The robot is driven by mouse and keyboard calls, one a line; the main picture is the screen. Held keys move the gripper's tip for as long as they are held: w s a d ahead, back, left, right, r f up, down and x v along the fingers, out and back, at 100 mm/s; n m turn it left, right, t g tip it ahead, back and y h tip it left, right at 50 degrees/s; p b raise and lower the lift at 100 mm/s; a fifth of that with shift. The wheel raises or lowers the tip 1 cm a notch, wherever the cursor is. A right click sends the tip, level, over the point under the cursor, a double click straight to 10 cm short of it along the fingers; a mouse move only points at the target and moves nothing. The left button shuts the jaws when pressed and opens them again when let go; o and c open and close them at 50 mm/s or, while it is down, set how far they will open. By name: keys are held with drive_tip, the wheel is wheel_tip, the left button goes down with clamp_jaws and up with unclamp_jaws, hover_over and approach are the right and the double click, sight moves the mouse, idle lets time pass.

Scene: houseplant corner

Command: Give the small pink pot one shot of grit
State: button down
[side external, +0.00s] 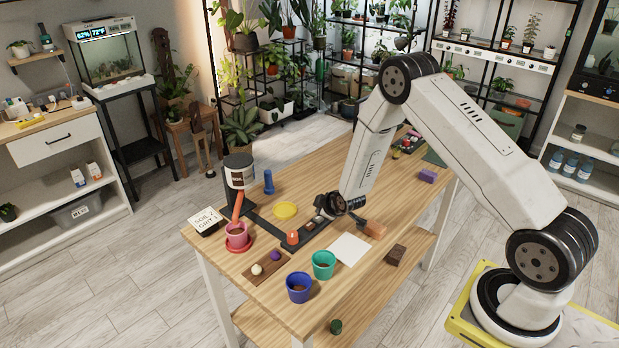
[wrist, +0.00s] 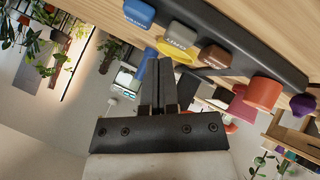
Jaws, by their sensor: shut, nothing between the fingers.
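The small pink pot (side external: 236,232) stands on a red saucer (side external: 248,247) at the table's left, below an orange chute (side external: 238,206) from a dark-topped hopper (side external: 239,177). A black bar with buttons runs across the table. In the wrist view it carries a blue button (wrist: 139,12), a grey button (wrist: 180,35), a brown button (wrist: 214,56) and an orange button (wrist: 263,93). Small labels are hard to read. My gripper (side external: 327,208) is low over the buttons; in the wrist view its empty fingers (wrist: 166,65) are shut, near the grey button. Contact cannot be told.
A card (side external: 206,220) reading soil 2, grit 1 lies left of the pink pot. A yellow disc (side external: 285,210) and blue object (side external: 268,182) stand behind the bar. Blue pot (side external: 299,288), green pot (side external: 323,265) and white sheet (side external: 350,249) are in front.

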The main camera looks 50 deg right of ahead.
sight(321, 219)
drive_tip(key=shift+f, duration=0.9)
idle(1.4)
drive_tip(key=shift+r, duration=0.9)
drive_tip(key=shift+r, duration=0.1)
drive_tip(key=shift+r, duration=2.45)
